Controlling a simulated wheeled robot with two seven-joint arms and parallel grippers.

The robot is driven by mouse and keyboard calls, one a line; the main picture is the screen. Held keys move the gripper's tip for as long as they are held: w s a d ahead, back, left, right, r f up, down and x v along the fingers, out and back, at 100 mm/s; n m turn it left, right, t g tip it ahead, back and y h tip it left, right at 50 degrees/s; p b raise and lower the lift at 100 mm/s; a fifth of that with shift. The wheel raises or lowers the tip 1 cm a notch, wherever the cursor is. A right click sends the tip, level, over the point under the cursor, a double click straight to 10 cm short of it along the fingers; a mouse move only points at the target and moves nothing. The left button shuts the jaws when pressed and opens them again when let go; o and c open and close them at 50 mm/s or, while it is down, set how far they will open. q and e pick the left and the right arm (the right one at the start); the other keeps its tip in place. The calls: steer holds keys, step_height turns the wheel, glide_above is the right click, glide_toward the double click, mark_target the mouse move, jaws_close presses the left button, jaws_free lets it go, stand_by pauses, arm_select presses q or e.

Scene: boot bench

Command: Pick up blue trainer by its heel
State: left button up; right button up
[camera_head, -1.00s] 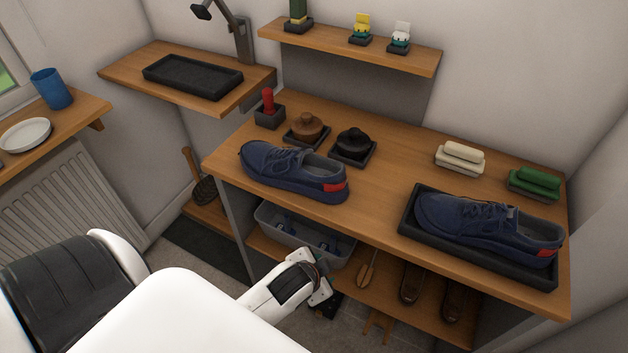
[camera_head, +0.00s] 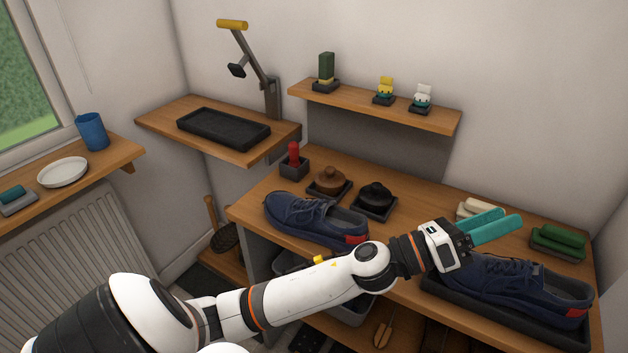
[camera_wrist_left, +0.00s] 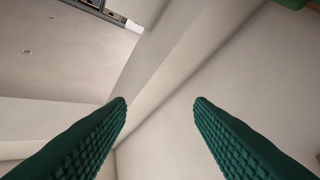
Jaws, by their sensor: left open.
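My right gripper is not in view.
Brown (camera_head: 327,180) and black (camera_head: 375,196) round-topped items sit in trays behind the left trainer. Cream blocks (camera_head: 480,208), partly hidden, and green blocks (camera_head: 558,240) are at the back right. A wall shelf (camera_head: 375,106) overhangs the bench's back.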

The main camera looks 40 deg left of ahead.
arm_select(q)
steer(key=s+d+m+g+h, duration=0.1)
steer(key=d+m+g+h, duration=0.3)
steer(key=m+g, duration=0.9)
steer(key=m+g+y, duration=0.4)
steer(key=m+y, duration=1.4)
steer(key=m, duration=0.2)
glide_toward(363, 223)
step_height(363, 223, down, 4)
steer(key=shift+f+p, duration=0.2)
steer(key=shift+p, duration=0.65)
steer(key=shift+f, duration=0.6)
steer(key=shift+d+f+p, duration=0.15)
steer(key=shift+f+p, duration=0.2)
steer(key=shift+p, duration=0.05)
step_height(363, 223, down, 4)
steer(key=shift+w+d+r+p, duration=0.1)
steer(key=shift+d+r+p, duration=0.05)
steer(key=shift+p, duration=0.6)
steer(key=shift+f, duration=0.35)
